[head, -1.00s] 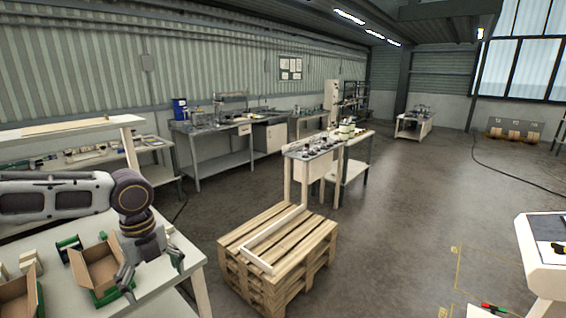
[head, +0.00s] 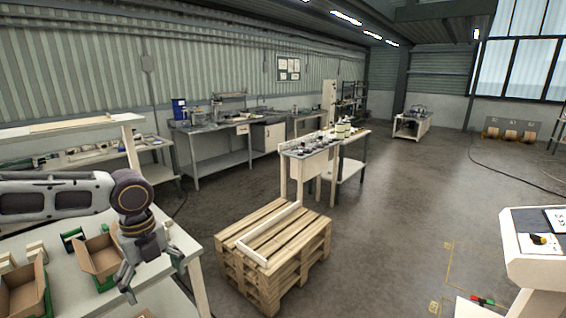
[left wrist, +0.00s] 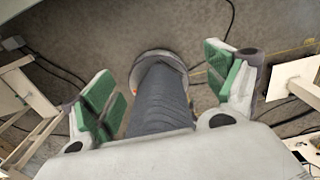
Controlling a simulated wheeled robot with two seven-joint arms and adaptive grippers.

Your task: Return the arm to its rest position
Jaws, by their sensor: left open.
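My left arm comes in from the left in the head view. Its gripper (head: 152,276) hangs over the right end of the white table (head: 180,238), close to an open cardboard box (head: 103,256). The gripper is open. In the left wrist view its two green-padded fingers (left wrist: 165,95) stand wide apart. Between and beyond them show a dark grey column-like part and the floor, and I see nothing gripped. My right gripper is not in view.
A second open box (head: 24,292) stands on the table's left. A wooden pallet stack (head: 272,262) stands on the floor to the right of the table. A white stand (head: 535,262) is at the far right. The floor between (head: 390,225) is clear.

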